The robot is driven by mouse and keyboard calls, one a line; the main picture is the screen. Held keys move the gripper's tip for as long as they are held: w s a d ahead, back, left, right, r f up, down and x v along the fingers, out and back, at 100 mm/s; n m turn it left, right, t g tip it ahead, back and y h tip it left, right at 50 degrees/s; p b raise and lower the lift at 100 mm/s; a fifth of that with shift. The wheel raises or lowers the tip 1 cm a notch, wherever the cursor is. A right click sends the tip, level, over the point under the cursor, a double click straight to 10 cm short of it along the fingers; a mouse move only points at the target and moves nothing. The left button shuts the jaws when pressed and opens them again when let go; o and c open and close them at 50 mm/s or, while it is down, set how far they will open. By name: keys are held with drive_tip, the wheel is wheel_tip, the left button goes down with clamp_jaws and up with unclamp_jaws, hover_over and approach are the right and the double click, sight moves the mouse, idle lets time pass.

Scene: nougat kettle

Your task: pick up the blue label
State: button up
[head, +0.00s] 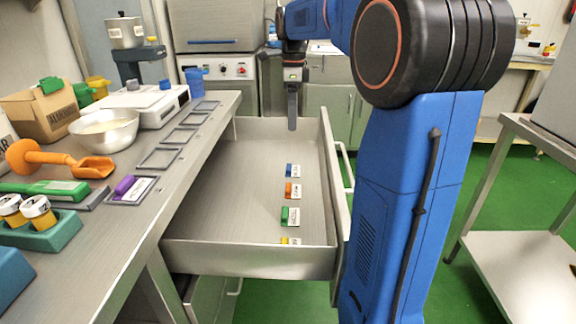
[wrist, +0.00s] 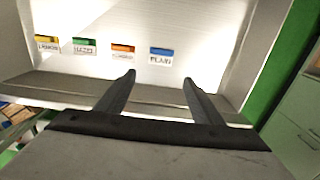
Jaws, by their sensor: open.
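The blue label (head: 292,171) lies flat in the open drawer (head: 215,190), farthest back in a row of labels. In the wrist view the blue label (wrist: 161,55) is the rightmost of the row, with a blue strip over a white part reading "PLAIN". My gripper (head: 292,112) hangs over the far end of the drawer, pointing down. In the wrist view my gripper (wrist: 158,82) is open, with nothing between its fingers. The blue label is ahead of the fingertips, apart from them.
An orange label (head: 293,189), a green label (head: 290,216) and a yellow label (head: 290,240) lie in the same row. The drawer's walls stand around them. The counter (head: 205,125) at left holds empty frames, a purple label (head: 125,185), a bowl and scoops. The drawer's left floor is clear.

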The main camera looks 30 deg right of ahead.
hover_over(291, 167)
drive_tip(key=s, duration=0.1)
wheel_tip(291, 167, down, 12)
drive_tip(key=shift+a+r, duration=0.1)
drive_tip(key=shift+r, duration=0.15)
drive_tip(key=shift+w+a+f, duration=0.1)
drive_tip(key=shift+w+f, duration=0.05)
drive_tip(key=shift+f, duration=1.25)
drive_tip(key=shift+w+f, duration=0.1)
drive_tip(key=shift+f, duration=1.25)
drive_tip(key=c, duration=1.1)
